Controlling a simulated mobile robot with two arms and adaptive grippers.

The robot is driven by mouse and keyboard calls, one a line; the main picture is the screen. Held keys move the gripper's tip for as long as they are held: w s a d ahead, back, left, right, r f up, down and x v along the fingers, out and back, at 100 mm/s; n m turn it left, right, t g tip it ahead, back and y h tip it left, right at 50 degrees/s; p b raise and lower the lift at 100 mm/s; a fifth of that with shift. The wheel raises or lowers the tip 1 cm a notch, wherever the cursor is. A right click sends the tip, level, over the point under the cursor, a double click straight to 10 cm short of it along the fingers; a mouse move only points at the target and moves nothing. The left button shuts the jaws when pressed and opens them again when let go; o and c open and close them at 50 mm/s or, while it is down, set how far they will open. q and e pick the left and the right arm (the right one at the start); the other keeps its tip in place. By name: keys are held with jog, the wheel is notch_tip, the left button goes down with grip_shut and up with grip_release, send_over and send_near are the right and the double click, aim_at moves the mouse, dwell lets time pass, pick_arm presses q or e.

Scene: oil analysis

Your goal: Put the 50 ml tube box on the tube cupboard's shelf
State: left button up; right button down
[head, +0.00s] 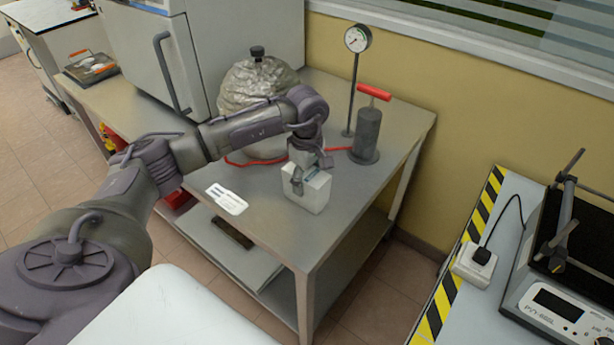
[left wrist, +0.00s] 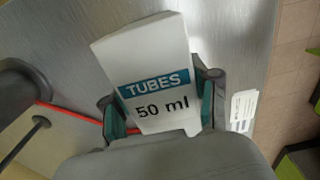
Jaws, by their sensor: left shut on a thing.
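The 50 ml tube box (head: 314,191) is a small white box at the front right of the grey metal table. My left gripper (head: 308,176) comes down on it from above and is shut on it. In the left wrist view the box (left wrist: 150,65) shows its blue "TUBES" band and "50 ml" label between the two fingers of the gripper (left wrist: 158,108). I cannot tell whether the box touches the table top or hangs just above it. The tube cupboard is not clearly identifiable in these views. My right gripper is not in view.
A hand pump with a red handle (head: 368,130) and a pressure gauge on a stand (head: 357,40) are behind the box. A foil-wrapped vessel (head: 252,85) and a white cabinet (head: 205,45) stand further back left. A white card (head: 227,199) lies left of the box.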

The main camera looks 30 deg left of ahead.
pick_arm(q)
jog(key=shift+f+b, duration=0.2)
jog(key=shift+b, duration=0.1)
jog(key=o, duration=1.3)
jog(key=shift+o, duration=0.2)
jog(key=shift+r, duration=0.1)
